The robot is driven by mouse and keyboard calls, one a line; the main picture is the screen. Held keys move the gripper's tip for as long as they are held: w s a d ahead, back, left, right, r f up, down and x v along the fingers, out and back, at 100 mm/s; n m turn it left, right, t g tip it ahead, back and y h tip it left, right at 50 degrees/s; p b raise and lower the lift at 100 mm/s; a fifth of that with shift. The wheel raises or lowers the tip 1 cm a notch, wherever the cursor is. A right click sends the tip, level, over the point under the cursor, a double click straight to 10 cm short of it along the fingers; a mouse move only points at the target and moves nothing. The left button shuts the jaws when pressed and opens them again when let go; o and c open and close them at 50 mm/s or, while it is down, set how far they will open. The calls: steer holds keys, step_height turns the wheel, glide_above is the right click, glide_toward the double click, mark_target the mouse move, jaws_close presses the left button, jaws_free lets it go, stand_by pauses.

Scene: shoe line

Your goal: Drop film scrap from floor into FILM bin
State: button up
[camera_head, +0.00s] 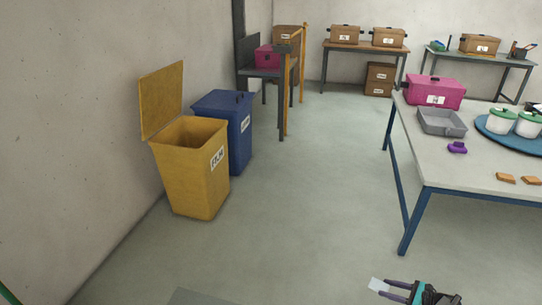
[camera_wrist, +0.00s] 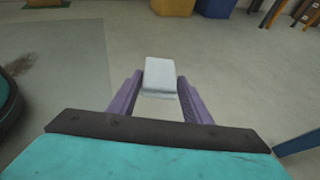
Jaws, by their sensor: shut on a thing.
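A pale, whitish film scrap (camera_wrist: 160,78) is held between the purple fingers of my gripper (camera_wrist: 158,98) in the wrist view. In the head view the scrap (camera_head: 378,285) sticks out past the fingertips of my gripper (camera_head: 385,289) at the bottom right. The gripper is shut on the scrap. The yellow FILM bin (camera_head: 190,165) stands against the left wall with its lid raised, well to the left of and beyond my gripper. The bottom of a yellow bin (camera_wrist: 173,7) also shows at the top of the wrist view.
A blue bin (camera_head: 236,130) with its lid down stands just behind the yellow one. A blue-legged table (camera_head: 445,165) at the right holds a pink box (camera_head: 433,90), a grey tray (camera_head: 442,122) and white pots. Floor between bins and table is clear.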

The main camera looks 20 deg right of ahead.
step_height(320, 180, up, 9)
steer(key=p, duration=0.7)
steer(key=shift+p, duration=0.4)
steer(key=shift+w+f, duration=0.1)
